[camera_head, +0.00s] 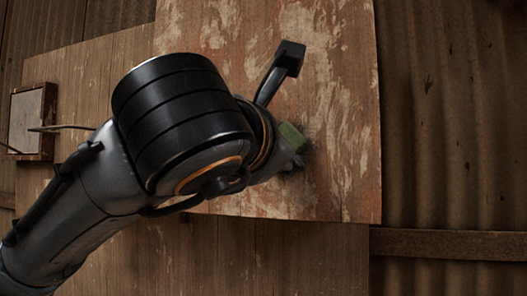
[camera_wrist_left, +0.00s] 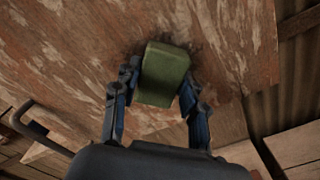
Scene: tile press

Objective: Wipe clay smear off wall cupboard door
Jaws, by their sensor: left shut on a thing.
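The cupboard door (camera_head: 345,120) is a wooden panel with worn, pale, flaking paint; it also fills much of the left wrist view (camera_wrist_left: 80,50). My left gripper (camera_wrist_left: 160,85) is shut on a green block-shaped sponge (camera_wrist_left: 165,75), held at the door's surface. The sponge shows partly in the head view (camera_head: 291,137), beside my wrist. A dark smear (camera_head: 306,150) shows on the door just around the sponge, and also in the wrist view (camera_wrist_left: 205,60). The sponge hides part of the smear. I cannot tell whether the sponge touches the door. My right gripper is not in view.
Corrugated wall (camera_head: 450,120) lies to the right of the door, with a horizontal wooden beam (camera_head: 450,244) low on it. A small framed box (camera_head: 32,120) with a dark cable is at the far left. Plain wood panel (camera_head: 300,260) lies below the door.

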